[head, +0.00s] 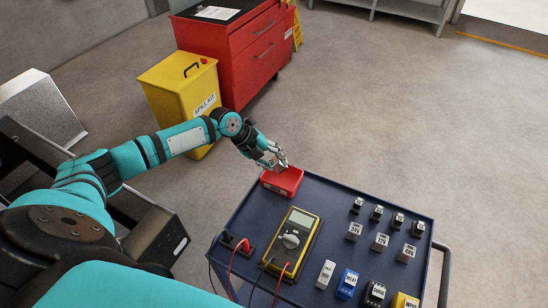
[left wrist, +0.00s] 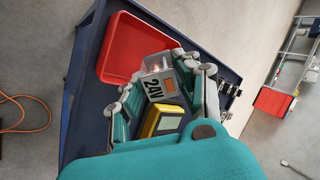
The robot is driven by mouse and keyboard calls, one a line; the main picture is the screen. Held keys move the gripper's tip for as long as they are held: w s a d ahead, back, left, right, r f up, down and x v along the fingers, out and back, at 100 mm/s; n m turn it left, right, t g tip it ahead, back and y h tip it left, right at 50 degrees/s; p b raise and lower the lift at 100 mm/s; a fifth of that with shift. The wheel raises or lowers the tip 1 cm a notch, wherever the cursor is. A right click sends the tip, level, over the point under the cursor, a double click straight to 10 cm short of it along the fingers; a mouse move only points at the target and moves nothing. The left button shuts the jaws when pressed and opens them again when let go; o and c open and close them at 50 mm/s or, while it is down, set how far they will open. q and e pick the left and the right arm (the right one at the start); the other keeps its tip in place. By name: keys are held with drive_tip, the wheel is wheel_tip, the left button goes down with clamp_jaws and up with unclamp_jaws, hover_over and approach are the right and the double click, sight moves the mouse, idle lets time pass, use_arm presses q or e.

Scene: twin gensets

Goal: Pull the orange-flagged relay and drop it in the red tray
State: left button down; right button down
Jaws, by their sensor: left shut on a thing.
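My left gripper (head: 274,162) is shut on a clear relay marked 24V, which shows best in the left wrist view (left wrist: 154,86). A small orange patch shows on the relay's face. The red tray (head: 283,184) sits at the far left corner of the dark blue cart top, and it also shows in the left wrist view (left wrist: 114,48). The gripper is just above the tray's back edge in the head view. In the left wrist view the relay overlaps a corner of the tray. I cannot tell its exact height. My right gripper is not in view.
A yellow multimeter (head: 291,240) with red and black leads lies on the cart (head: 333,215). Several labelled relays and modules stand at the cart's right and front. A yellow spill kit bin (head: 180,88) and red tool cabinet (head: 250,45) stand behind on the floor.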

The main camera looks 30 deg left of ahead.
use_arm(q)
drive_tip(key=shift+f, duration=0.15)
drive_tip(key=c, duration=0.8)
unclamp_jaws()
drive_tip(key=shift+c, duration=0.2)
drive_tip(key=v, duration=1.2)
drive_tip(key=shift+s+f, duration=0.1)
